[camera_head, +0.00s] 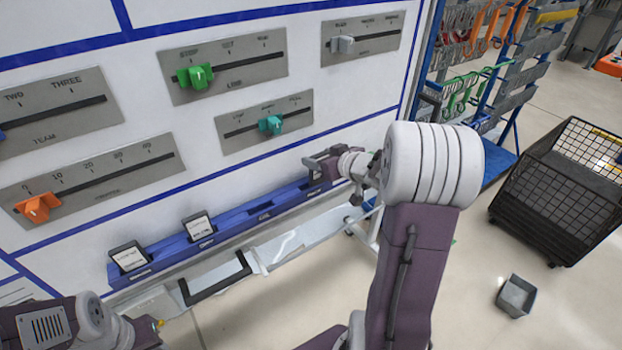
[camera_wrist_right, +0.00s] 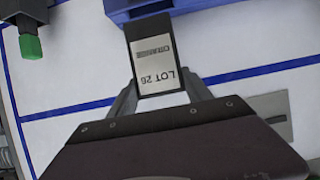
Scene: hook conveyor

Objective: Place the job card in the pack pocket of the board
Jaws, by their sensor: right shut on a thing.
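The job card (camera_wrist_right: 155,62), dark with a silver label reading "LOT 26", is held between the fingers of my right gripper (camera_wrist_right: 161,92). In the head view my right gripper (camera_head: 318,172) is at the right end of the blue pocket rail (camera_head: 165,252), along the bottom of the white board (camera_head: 225,130). The card's far end is close to a blue part (camera_wrist_right: 150,8) in the wrist view; I cannot tell whether they touch. Pocket names are too small to read. My left arm (camera_head: 90,320) is at the lower left; its fingertips do not show clearly.
Two other cards (camera_head: 128,257) (camera_head: 198,227) stand in rail pockets to the left. An empty-looking slot (camera_head: 262,211) lies between them and my right gripper. Sliders with coloured knobs, such as a green one (camera_head: 195,76), cover the board. A black mesh bin (camera_head: 560,190) stands right.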

